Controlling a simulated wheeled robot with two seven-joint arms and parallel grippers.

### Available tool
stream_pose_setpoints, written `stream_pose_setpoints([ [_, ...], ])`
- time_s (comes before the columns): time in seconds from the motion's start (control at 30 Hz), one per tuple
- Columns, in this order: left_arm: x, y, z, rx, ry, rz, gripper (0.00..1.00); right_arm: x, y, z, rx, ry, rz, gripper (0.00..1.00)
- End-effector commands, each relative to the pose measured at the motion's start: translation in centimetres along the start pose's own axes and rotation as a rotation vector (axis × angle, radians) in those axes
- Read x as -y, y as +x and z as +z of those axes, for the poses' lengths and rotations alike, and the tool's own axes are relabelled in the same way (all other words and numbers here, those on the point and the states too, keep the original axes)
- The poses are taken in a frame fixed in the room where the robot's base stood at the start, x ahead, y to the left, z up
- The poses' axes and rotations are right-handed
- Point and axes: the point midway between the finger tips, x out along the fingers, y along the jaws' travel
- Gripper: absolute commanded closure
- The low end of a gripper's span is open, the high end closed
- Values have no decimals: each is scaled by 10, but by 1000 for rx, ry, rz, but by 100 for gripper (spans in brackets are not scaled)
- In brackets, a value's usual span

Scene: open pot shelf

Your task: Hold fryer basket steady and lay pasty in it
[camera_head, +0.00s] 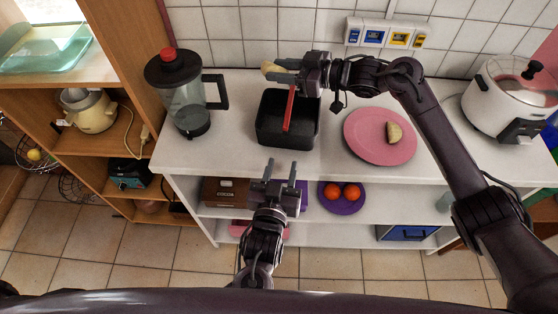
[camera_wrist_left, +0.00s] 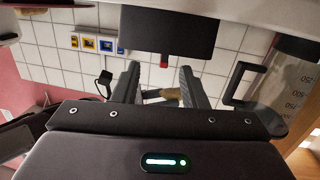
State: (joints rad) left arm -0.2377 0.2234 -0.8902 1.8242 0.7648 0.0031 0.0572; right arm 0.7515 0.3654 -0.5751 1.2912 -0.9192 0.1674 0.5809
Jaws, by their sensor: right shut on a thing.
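The black fryer basket (camera_head: 270,133) stands on the white counter, its red handle (camera_head: 290,108) pointing towards me. It also shows in the left wrist view (camera_wrist_left: 168,35), with the red handle tip (camera_wrist_left: 164,62). My left gripper (camera_head: 281,168) is open and empty, in front of the basket and apart from the handle. My right gripper (camera_head: 284,68) is shut on a beige pasty (camera_head: 269,68) above the far side of the basket. The fingers partly hide this pasty. Another pasty (camera_head: 394,132) lies on the pink plate (camera_head: 365,150).
A blender jug (camera_head: 186,95) stands left of the basket. A white cooker (camera_head: 510,92) stands at the right end of the counter (camera_head: 240,92). A socket strip (camera_head: 388,33) is on the tiled wall. A purple plate (camera_head: 342,207) with two orange fruits is on the shelf below.

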Motion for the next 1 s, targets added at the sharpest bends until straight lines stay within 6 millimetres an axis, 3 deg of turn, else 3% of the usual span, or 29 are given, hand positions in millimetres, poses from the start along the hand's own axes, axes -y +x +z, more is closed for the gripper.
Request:
stream_pose_setpoints([
  [0.1, 3, 2, -20, -62, 30, -29, 61, 0, 0, 0, 0, 0, 0, 86],
  [0.27, 5, 11, -28, -85, 44, -41, 61, 0, 0, 0, 0, 0, 0, 86],
  [0.7, 8, 90, -34, -83, 44, -40, 61, 0, 0, 0, 0, 0, 0, 86],
  [1.0, 9, 119, -35, -79, 42, -39, 61, 0, 0, 0, 0, 0, 0, 86],
])
